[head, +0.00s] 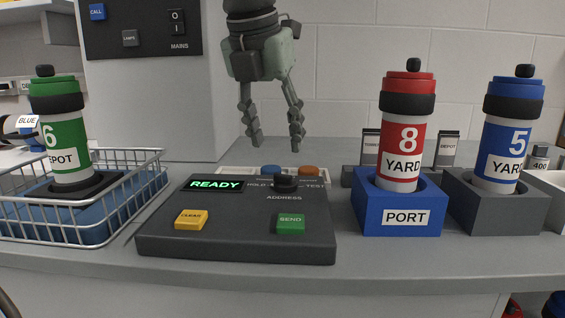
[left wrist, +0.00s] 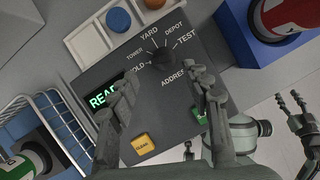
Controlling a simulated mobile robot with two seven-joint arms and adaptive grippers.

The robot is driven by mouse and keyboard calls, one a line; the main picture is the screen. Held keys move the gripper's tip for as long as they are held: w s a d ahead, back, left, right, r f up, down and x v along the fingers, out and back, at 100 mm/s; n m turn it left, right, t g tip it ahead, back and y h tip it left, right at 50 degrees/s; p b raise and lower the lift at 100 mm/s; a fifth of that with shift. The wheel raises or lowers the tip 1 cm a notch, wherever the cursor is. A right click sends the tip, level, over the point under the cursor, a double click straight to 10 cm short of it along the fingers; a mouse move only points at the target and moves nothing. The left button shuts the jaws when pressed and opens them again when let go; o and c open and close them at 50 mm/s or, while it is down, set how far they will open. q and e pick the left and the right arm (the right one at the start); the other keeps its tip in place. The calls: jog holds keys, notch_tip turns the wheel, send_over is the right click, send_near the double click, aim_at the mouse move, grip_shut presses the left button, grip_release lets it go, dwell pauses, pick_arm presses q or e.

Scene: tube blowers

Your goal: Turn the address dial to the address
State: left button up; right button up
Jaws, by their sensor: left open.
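The address dial (head: 286,183) is a black knob on the dark control panel (head: 235,249). In the left wrist view the dial (left wrist: 165,58) has the labels HOLD, TOWER, YARD, DEPOT and TEST around it; I cannot tell which one it points at. A red-capped carrier (head: 402,145) marked 8 YARD stands upright in the blue PORT block (head: 403,217). My left gripper (head: 276,143) is open and empty, pointing down above and behind the dial in the head view. My right gripper (left wrist: 290,97) shows at the right of the left wrist view, fingers apart and empty.
The panel has a green READY display (head: 213,184), a yellow button (head: 190,220) and a green SEND button (head: 291,223). A wire basket (head: 135,200) holds a green 6 DEPOT carrier (head: 66,140). A blue 5 YARD carrier (head: 506,140) stands in a grey block (head: 494,214).

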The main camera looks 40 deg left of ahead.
aim_at(282, 176)
pick_arm(q)
jog(key=x, duration=0.7)
jog(key=shift+d, duration=0.1)
pick_arm(e)
jog(key=shift+w+a+r+t+y, duration=0.3)
jog(key=shift+w+a+r+t, duration=0.25)
jog(key=shift+w+a, duration=0.2)
pick_arm(q)
jog(key=shift+c, duration=0.6)
grip_shut()
